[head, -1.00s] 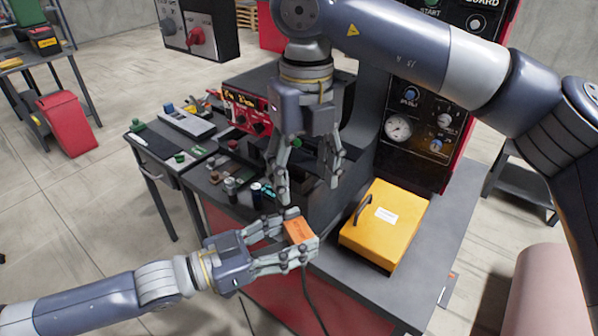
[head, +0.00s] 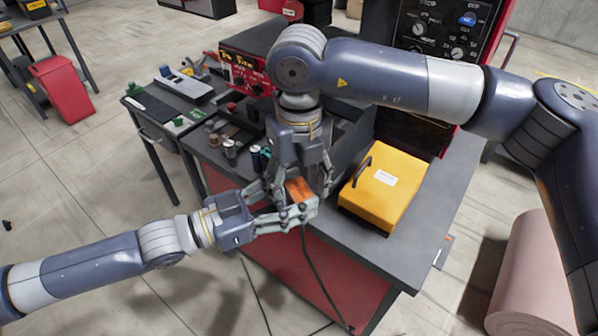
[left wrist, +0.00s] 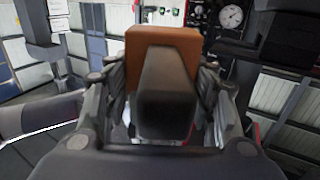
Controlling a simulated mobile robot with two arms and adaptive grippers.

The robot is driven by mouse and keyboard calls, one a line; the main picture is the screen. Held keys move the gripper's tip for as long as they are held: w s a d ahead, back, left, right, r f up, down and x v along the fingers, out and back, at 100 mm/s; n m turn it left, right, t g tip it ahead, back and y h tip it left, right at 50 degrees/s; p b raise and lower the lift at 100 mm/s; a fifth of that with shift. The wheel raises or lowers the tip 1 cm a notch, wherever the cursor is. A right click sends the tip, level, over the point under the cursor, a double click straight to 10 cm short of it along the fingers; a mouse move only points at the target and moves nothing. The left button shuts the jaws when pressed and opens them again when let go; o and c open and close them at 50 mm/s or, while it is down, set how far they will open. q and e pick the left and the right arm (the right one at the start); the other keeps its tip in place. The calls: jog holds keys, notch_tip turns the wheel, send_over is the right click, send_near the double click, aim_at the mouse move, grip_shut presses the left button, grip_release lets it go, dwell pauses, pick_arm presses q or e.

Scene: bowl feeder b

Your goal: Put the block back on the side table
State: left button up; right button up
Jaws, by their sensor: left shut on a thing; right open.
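The orange block (head: 298,188) is held up by my left gripper (head: 292,208), shut on it above the front edge of the workbench. The block also shows in the left wrist view (left wrist: 165,42), between the fingers and partly hidden by a dark part in front. My right gripper (head: 303,184) points down over the block, open, its fingers on either side of it. I cannot tell whether they touch it. A small dark side table (head: 153,129) stands at left, against the workbench (head: 352,238).
A yellow case (head: 384,190) with a black handle sits on the bench, right of the grippers. Small cylinders (head: 230,149) stand on the bench to the left. A grey device (head: 183,87) and green pieces occupy the side table. A dark cable hangs down the bench front.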

pick_arm(q)
jog(key=shift+r, duration=0.15)
pick_arm(e)
jog(key=c, duration=1.3)
pick_arm(q)
jog(key=o, duration=1.6)
jog(key=shift+c, duration=0.2)
pick_arm(e)
grip_shut()
pick_arm(q)
jog(key=shift+o, duration=0.4)
jog(key=shift+a, duration=0.1)
